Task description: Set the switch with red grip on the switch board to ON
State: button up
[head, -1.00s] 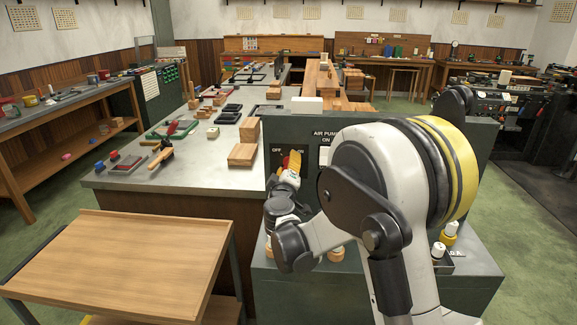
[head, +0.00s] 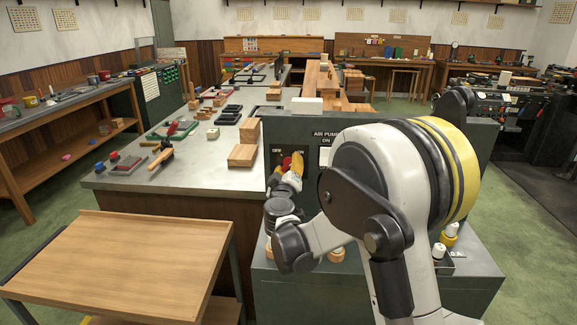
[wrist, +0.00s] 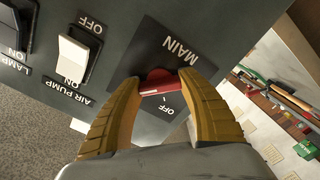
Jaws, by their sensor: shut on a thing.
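The grey-green switch board (head: 385,122) stands at the right end of the grey bench. The switch's red grip (wrist: 163,85) sits on a dark plate lettered MAIN, with OFF showing beside it in the wrist view. No ON lettering for this switch is visible there. My gripper (wrist: 158,80) is shut on the red grip, with its two yellow fingers on either side. In the head view, my gripper (head: 294,163) is at the board's left part, and the red grip (head: 287,162) shows beside the fingers. My arm hides much of the board.
A white AIR PUMP switch (wrist: 72,58) is beside the MAIN plate, with a LAMP switch (wrist: 10,28) beyond it. A wooden-topped cart (head: 125,258) stands at front left. Wooden blocks (head: 242,155) lie on the bench close to the board.

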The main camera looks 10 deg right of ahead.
jog(key=o, duration=1.2)
jog(key=v, duration=1.2)
